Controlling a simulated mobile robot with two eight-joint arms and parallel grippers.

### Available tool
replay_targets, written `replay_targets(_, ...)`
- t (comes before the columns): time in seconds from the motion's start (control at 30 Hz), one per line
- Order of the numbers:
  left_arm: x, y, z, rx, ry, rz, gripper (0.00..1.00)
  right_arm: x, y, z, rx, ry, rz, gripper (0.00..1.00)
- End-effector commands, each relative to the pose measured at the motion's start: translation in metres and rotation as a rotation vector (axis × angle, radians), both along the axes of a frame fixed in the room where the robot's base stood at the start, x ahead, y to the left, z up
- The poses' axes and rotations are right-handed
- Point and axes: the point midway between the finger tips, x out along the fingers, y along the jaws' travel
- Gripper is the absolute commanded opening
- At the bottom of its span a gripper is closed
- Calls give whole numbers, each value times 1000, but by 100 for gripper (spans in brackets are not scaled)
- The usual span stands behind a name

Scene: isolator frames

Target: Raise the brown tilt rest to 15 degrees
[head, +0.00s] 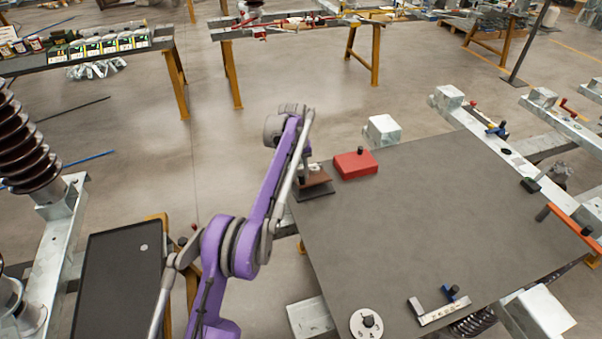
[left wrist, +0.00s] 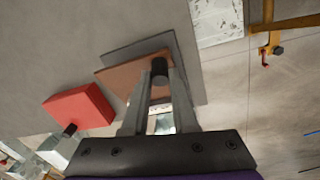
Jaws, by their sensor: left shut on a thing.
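The brown tilt rest (head: 318,178) is at the far left corner of the grey table, partly hidden by my left arm. In the left wrist view its brown plate (left wrist: 118,78) lies over a dark grey base plate (left wrist: 190,70), their edges at different angles. I cannot read the tilt angle. A dark round knob (left wrist: 160,66) stands at the brown plate's edge. My left gripper (left wrist: 158,84) is shut on this knob, one finger on each side. In the head view the left gripper (head: 304,168) is mostly hidden behind its own arm. My right gripper is not in view.
A red block (head: 355,164) with a black knob stands just right of the rest. The grey table (head: 430,210) is clear in the middle. A numbered white dial (head: 366,324) and an angled bracket (head: 443,312) are at its near edge. A black tray (head: 120,285) is at left.

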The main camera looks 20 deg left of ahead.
Motion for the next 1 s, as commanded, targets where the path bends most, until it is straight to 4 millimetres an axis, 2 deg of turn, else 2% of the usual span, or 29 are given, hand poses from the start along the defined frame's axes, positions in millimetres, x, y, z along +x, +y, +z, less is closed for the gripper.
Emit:
replay_targets(0.3, -1, 0, -1, 0, 0, 1, 0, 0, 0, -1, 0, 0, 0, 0)
replay_targets(0.5, -8, -5, -11, -1, 3, 1, 0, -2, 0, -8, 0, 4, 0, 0)
replay_targets(0.7, -8, -5, -9, -1, 4, 1, 0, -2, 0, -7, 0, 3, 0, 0)
replay_targets(0.73, -8, -5, -9, -1, 4, 1, 31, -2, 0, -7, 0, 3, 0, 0)
replay_targets(0.8, -8, -6, -9, -1, 4, 1, 43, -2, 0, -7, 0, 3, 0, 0)
replay_targets(0.9, -8, -5, -9, -1, 3, 0, 57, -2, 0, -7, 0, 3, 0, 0)
replay_targets(1.0, -7, -5, -9, -1, 2, 0, 57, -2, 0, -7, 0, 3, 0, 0)
